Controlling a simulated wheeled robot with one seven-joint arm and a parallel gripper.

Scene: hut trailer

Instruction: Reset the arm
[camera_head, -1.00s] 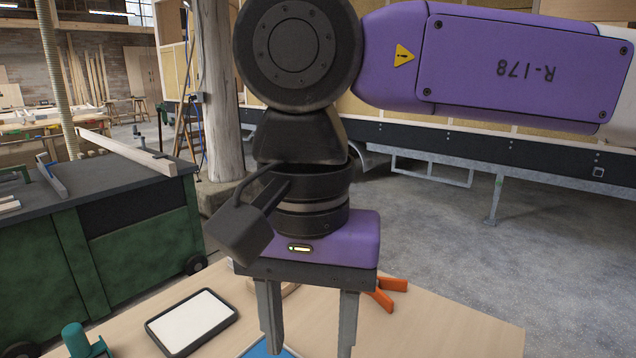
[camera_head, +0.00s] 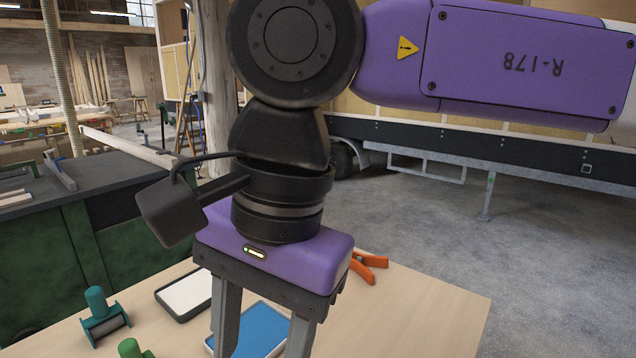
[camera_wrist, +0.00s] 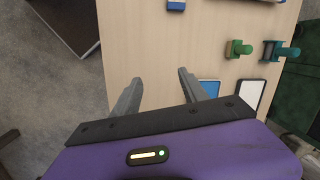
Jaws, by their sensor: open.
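My purple and black arm fills the upper middle of the head view. My gripper (camera_head: 262,335) hangs from it over the wooden table, fingers pointing down and well apart. Its lower fingertips are cut off by the frame edge in the head view. In the wrist view my gripper (camera_wrist: 158,88) shows both grey fingers spread, with bare tabletop between them and nothing held.
On the table (camera_head: 420,310) lie a blue pad (camera_head: 258,332), a white pad (camera_head: 187,295), an orange clamp-like tool (camera_head: 368,266), a teal roller (camera_head: 103,316) and a green-handled tool (camera_head: 132,349). A green workbench (camera_head: 105,235) stands left. Concrete floor lies open right.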

